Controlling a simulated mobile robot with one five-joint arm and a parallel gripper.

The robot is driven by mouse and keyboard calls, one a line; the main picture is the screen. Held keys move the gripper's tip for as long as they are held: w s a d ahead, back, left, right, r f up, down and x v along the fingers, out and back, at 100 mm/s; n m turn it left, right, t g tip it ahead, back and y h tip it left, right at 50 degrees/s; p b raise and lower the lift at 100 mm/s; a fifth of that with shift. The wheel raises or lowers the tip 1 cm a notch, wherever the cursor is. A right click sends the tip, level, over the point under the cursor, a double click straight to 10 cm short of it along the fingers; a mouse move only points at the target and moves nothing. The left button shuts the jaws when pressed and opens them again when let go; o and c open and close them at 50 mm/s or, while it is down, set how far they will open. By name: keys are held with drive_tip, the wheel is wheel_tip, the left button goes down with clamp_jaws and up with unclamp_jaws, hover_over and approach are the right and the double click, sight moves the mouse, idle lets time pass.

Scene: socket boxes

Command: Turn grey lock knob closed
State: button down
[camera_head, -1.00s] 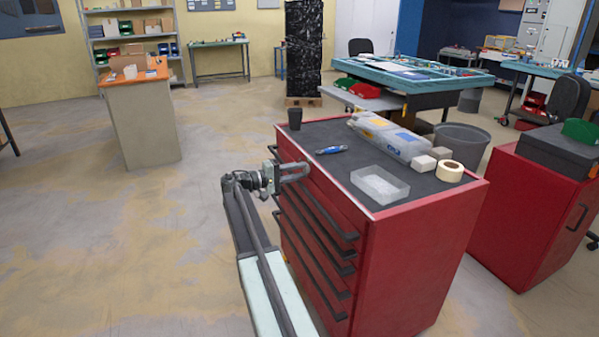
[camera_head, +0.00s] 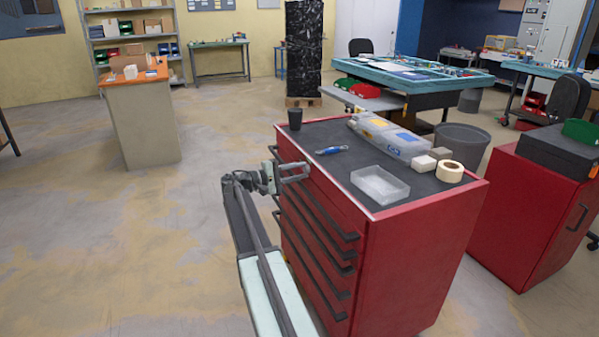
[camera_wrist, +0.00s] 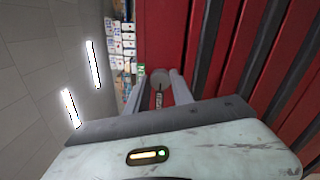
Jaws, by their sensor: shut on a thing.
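The grey lock knob (camera_wrist: 160,77) is a small round piece at the red cabinet's front, seen between my fingers in the wrist view. My gripper (camera_wrist: 164,83) has one finger on each side of it and is shut on it. In the head view my gripper (camera_head: 301,172) reaches the upper left of the drawer front of the red cabinet (camera_head: 412,265). The knob itself is hidden by my fingers there, and its exact turn angle cannot be told.
Black drawer handles (camera_head: 330,222) stick out along the cabinet front below and beside my gripper. The cabinet top holds a dark cup (camera_head: 295,119), a blue tool (camera_head: 331,150), a clear tray (camera_head: 380,185) and a tape roll (camera_head: 450,171). The floor at left is open.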

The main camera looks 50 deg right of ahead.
drive_tip(key=shift+s+a+f, duration=0.1)
drive_tip(key=c, duration=1.1)
unclamp_jaws()
drive_tip(key=v, duration=0.7)
drive_tip(key=shift+w+a, duration=0.2)
drive_tip(key=shift+a, duration=0.15)
drive_tip(key=shift+a, duration=0.1)
